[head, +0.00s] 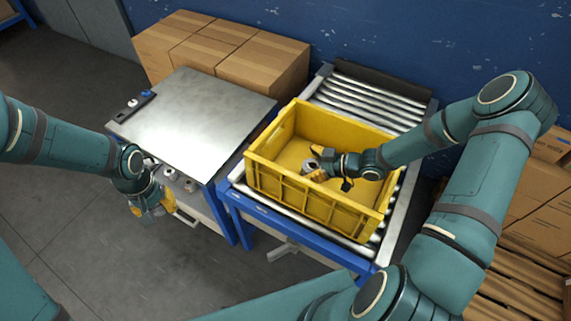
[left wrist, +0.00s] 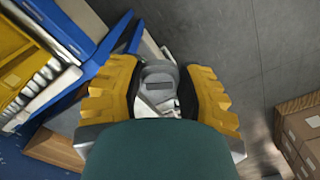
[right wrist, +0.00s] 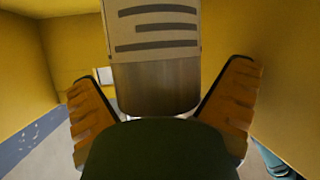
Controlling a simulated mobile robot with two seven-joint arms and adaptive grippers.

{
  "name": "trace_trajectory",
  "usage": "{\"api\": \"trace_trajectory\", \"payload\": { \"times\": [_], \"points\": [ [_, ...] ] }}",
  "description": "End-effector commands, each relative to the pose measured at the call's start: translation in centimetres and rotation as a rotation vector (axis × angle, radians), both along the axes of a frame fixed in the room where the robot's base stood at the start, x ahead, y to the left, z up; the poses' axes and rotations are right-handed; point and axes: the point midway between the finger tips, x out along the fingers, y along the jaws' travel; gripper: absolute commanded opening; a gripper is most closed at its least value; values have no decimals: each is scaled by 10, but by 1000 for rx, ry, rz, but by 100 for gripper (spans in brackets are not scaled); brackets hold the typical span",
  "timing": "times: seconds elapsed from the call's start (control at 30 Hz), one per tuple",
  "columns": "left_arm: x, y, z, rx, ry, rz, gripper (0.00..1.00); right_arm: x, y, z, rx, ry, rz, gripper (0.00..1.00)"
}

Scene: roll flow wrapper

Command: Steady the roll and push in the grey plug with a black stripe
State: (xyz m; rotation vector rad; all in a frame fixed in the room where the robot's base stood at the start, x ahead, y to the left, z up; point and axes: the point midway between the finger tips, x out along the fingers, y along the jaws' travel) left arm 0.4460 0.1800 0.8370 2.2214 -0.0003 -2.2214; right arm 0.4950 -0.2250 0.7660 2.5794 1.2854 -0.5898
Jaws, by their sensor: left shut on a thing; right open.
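My left gripper (head: 153,207) is shut on the grey plug (left wrist: 160,76), which shows between the yellow fingers in the left wrist view with a dark stripe across it. The roll (right wrist: 158,60) fills the middle of the right wrist view, with a beige label with dark bars and a bare silvery end. In the head view only its grey end (head: 311,165) shows inside the yellow crate (head: 318,209). My right gripper (head: 322,174) is open, its fingers on either side of the roll with gaps visible.
The crate stands on a roller conveyor (head: 375,97). A bare metal table (head: 195,110) is left of it, with small round grey items (head: 189,185) by its near edge. Cardboard boxes (head: 225,45) stand behind the table. The table top is mostly clear.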

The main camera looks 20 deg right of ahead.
Motion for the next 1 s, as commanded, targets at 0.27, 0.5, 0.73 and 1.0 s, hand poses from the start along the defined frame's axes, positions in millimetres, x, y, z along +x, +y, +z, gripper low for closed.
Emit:
{"api": "trace_trajectory", "payload": {
  "times": [0.27,0.5,0.73,1.0],
  "points": [
    [0,0,0,0,0,0,26,0,0,0,0,0,0,26],
    [0,0,0,0,0,0,26,0,0,0,0,0,0,19],
    [0,0,0,0,0,-1,26,0,-1,0,-1,0,-1,19],
    [33,-32,4,0,-3,-211,26,0,-1,0,0,0,0,19]
  ]
}}
